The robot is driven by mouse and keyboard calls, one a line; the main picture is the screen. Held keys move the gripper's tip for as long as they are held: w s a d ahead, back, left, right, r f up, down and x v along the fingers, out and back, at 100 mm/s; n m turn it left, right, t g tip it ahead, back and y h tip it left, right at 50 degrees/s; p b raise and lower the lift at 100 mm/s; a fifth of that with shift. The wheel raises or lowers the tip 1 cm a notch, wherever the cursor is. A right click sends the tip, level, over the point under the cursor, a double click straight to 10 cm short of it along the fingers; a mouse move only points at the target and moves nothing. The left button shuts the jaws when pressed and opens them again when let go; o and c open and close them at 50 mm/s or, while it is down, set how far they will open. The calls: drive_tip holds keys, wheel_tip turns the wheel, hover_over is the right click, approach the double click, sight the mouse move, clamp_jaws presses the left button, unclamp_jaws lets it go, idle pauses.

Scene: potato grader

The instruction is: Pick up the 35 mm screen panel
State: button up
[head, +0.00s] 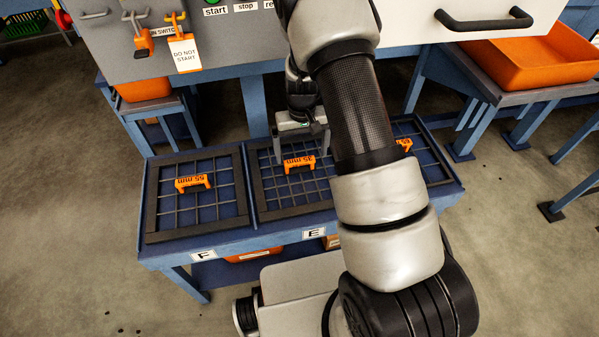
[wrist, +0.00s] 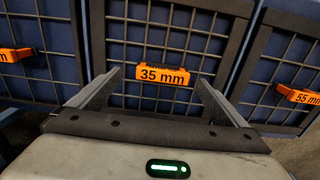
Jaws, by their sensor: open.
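The 35 mm screen panel (head: 290,212) is a dark-framed grid lying in the middle bay of a blue table. Its orange handle (head: 299,164), marked 35 mm, stands up from the grid. In the wrist view the handle (wrist: 164,75) lies ahead of and between my two spread fingers. My gripper (head: 301,156) is open and empty, above the panel and close to the handle. I see no contact between fingers and handle. My arm hides the right part of the panel in the head view.
A 55 mm panel (head: 194,224) lies in the left bay. Another panel with an orange handle (head: 404,145) lies to the right, mostly behind my arm. The grey machine (head: 240,55) with buttons and a hanging tag overhangs the table's back. An orange tray (head: 530,62) stands at upper right.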

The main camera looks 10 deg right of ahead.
sight(299, 160)
drive_tip(key=shift+w+a+f+b, duration=0.15)
drive_tip(key=shift+f+b, duration=0.1)
drive_tip(key=shift+f, duration=1.15)
drive_tip(key=shift+a+f+b, duration=0.15)
drive_tip(key=shift+f+b, duration=0.1)
drive_tip(key=shift+f, duration=1.1)
drive_tip(key=shift+c, duration=0.4)
drive_tip(key=c, duration=1.8)
drive_tip(key=shift+r, duration=0.1)
drive_tip(key=c, duration=0.3)
drive_tip(key=shift+r, duration=0.15)
